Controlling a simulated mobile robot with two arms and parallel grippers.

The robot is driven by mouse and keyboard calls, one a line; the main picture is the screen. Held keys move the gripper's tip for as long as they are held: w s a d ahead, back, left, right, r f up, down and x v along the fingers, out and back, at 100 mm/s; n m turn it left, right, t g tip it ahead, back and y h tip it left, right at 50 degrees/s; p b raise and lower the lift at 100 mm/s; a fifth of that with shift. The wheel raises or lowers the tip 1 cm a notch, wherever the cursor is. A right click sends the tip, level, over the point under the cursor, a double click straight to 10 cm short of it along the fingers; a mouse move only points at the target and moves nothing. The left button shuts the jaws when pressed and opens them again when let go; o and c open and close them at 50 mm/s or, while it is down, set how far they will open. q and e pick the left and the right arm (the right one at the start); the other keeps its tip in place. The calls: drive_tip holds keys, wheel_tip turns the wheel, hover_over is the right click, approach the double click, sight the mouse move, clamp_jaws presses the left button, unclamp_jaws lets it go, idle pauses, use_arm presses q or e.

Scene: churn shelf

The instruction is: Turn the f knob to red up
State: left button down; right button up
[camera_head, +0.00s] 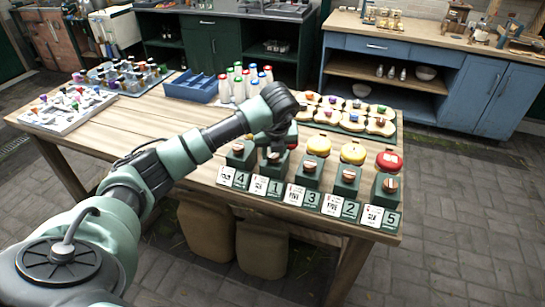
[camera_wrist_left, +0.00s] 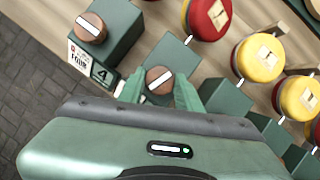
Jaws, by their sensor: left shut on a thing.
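A row of dark green boxes with round copper-brown knobs stands along the front table edge, with number cards 4, 1, 3, 2 and 5. I cannot read which card names the f knob. My left gripper (camera_head: 272,152) is over the box behind card 1 (camera_head: 267,187). In the left wrist view its fingers (camera_wrist_left: 159,92) close around that box's knob (camera_wrist_left: 158,76), whose white bar slants up to the right. The neighbouring knob (camera_wrist_left: 90,27) behind card 4 has a bar slanting down to the right. Red (camera_wrist_left: 208,18) and yellow domes (camera_wrist_left: 257,58) stand behind the boxes. My right gripper is not in view.
A blue tray (camera_head: 192,88), upright tubes with coloured caps (camera_head: 239,80) and a white tray of small parts (camera_head: 68,108) are farther back on the table. A board of round pieces (camera_head: 345,115) lies behind the domes. Blue cabinets (camera_head: 420,75) stand beyond.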

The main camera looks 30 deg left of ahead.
sight(278, 169)
use_arm(q)
drive_tip(key=shift+w+r+n+g+y+b, duration=0.1)
drive_tip(key=shift+n+g+y+b, duration=0.2)
drive_tip(key=shift+n, duration=0.5)
drive_tip(key=shift+w+n+g+y+b, duration=0.1)
drive_tip(key=shift+n+b, duration=0.25)
drive_tip(key=shift+n, duration=0.45)
drive_tip(key=c, duration=1)
unclamp_jaws()
drive_tip(key=shift+s, duration=0.1)
drive_tip(key=shift+d, duration=0.1)
drive_tip(key=b+v, duration=0.1)
drive_tip(key=v, duration=0.6)
drive_tip(key=shift+r, duration=0.4)
drive_tip(key=shift+d+f, duration=0.1)
drive_tip(key=shift+d, duration=0.05)
